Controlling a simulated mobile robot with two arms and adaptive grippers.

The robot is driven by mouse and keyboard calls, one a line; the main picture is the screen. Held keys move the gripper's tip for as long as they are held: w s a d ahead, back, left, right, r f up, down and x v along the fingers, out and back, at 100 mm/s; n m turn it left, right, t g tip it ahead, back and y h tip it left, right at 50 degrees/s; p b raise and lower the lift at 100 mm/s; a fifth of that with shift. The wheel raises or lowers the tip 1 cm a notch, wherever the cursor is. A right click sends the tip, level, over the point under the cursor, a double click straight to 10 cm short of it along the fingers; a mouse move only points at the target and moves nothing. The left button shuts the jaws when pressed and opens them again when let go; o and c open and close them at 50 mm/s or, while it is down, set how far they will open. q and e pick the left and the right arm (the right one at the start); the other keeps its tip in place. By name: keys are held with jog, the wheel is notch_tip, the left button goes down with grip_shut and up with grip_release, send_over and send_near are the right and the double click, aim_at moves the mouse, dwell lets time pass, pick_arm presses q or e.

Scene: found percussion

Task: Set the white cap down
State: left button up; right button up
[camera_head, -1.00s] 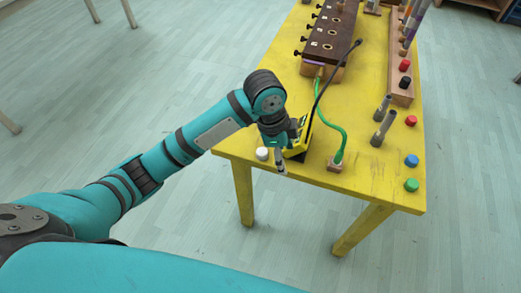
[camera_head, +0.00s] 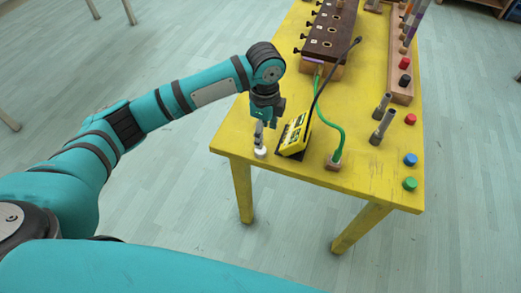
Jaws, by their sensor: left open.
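The white cap (camera_head: 260,152) sits on the yellow table (camera_head: 233,136) near its front left corner. My left gripper (camera_head: 259,145) points down right above the cap, with its fingertips at the cap's top. It is open. The fingers overlap the cap's upper part, so I cannot tell whether they touch it. My right gripper is out of view.
A yellow device (camera_head: 294,136) stands just right of my left gripper, with a black stick and a green cable (camera_head: 341,130) near it. Red (camera_head: 410,119), blue (camera_head: 410,160) and green (camera_head: 410,184) caps line the right edge. Two grey tubes (camera_head: 383,127) stand nearby.

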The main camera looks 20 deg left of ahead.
aim_at(263, 150)
pick_arm(q)
jog(key=shift+s+f+p, duration=0.2)
jog(key=shift+f+p, duration=0.1)
jog(key=shift+f, duration=3.6)
jog(key=c, duration=0.9)
jog(key=shift+r, duration=0.1)
